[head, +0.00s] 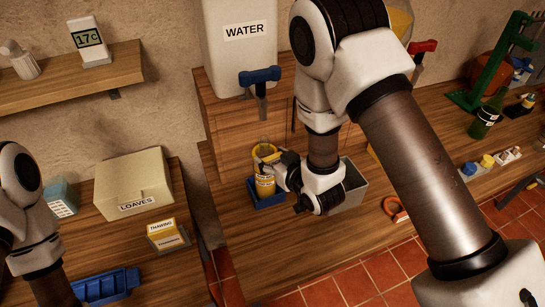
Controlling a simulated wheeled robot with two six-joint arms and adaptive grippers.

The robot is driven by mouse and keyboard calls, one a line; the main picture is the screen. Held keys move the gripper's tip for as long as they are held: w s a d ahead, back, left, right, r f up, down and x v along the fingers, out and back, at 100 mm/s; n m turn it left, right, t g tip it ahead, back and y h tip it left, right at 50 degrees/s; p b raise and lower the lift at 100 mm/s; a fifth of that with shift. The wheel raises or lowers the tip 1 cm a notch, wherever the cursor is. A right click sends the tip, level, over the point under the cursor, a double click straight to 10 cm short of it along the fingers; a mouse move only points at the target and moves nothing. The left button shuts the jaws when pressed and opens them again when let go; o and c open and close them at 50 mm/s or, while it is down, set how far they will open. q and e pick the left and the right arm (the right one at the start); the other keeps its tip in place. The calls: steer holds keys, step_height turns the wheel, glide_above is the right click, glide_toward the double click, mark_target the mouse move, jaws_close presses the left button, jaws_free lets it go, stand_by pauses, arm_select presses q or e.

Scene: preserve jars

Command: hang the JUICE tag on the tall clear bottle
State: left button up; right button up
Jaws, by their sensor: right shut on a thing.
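My right gripper (268,163) is shut at a yellow container (265,186), below the water tank's tap. The container has a pale label too small to read and stands in or just over a small blue tray (268,202). My gripper and wrist hide part of it. I cannot make out a JUICE tag or a tall clear bottle. A dark green bottle (487,118) stands at the far right. My left arm shows at the left edge, but its gripper is out of the picture.
A WATER tank (241,45) with a blue-handled tap (259,78) stands behind. A grey bin (350,189) is partly hidden by my right wrist. A LOAVES box (133,185), a THAWING box (164,234) and a blue crate (106,286) are at left. The counter front is clear.

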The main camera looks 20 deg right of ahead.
steer(key=o, duration=1)
steer(key=shift+f, duration=0.1)
steer(key=shift+s, duration=0.1)
steer(key=v, duration=0.7)
steer(key=shift+d, duration=0.1)
steer(key=shift+s, duration=0.1)
